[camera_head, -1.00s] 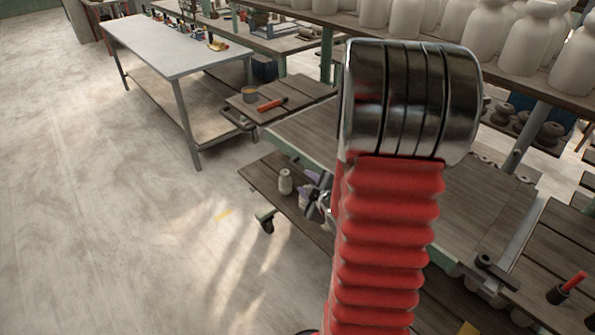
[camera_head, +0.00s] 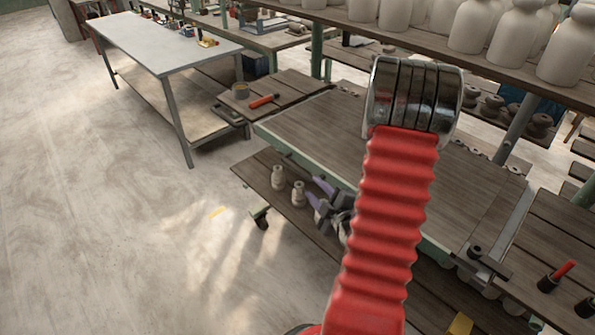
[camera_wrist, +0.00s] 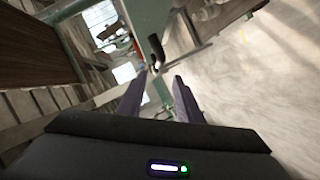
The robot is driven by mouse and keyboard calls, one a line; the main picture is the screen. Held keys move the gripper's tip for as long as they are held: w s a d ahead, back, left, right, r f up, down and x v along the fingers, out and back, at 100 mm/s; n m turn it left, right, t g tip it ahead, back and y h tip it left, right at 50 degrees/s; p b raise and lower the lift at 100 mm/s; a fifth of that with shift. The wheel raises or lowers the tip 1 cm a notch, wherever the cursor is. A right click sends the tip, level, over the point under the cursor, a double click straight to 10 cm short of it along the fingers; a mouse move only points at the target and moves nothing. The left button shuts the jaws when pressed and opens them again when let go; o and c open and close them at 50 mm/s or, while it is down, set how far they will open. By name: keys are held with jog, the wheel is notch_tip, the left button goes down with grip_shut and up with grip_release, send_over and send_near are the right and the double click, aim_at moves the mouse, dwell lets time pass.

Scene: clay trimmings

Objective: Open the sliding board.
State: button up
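A wide plank-topped board (camera_head: 320,120) lies on the green-framed workbench in the head view; my arm covers part of it. A smaller plank board (camera_head: 290,88) adjoins its left end, with a dark handle (camera_head: 233,113) at its outer edge. I cannot tell for certain which one is the sliding board. My gripper (camera_head: 313,190), with purple fingers, is low beside the bench's near edge, above the lower shelf and apart from that handle. In the wrist view my gripper (camera_wrist: 157,92) has its two fingers apart with nothing between them. A dark bar (camera_wrist: 187,52) shows beyond the fingertips.
A red-handled tool (camera_head: 264,101) and a small pot (camera_head: 240,90) sit on the smaller board. Pale bottles (camera_head: 278,177) stand on the lower shelf (camera_head: 260,180). A grey table (camera_head: 165,45) stands at the back left. The floor (camera_head: 110,220) at left is clear.

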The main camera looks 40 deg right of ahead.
aim_at(297, 171)
jog(key=x, duration=1.3)
jog(key=shift+w+d+f, duration=0.1)
jog(key=shift+w+f, duration=0.05)
jog(key=shift+w, duration=0.05)
jog(key=shift+c, duration=0.6)
grip_shut()
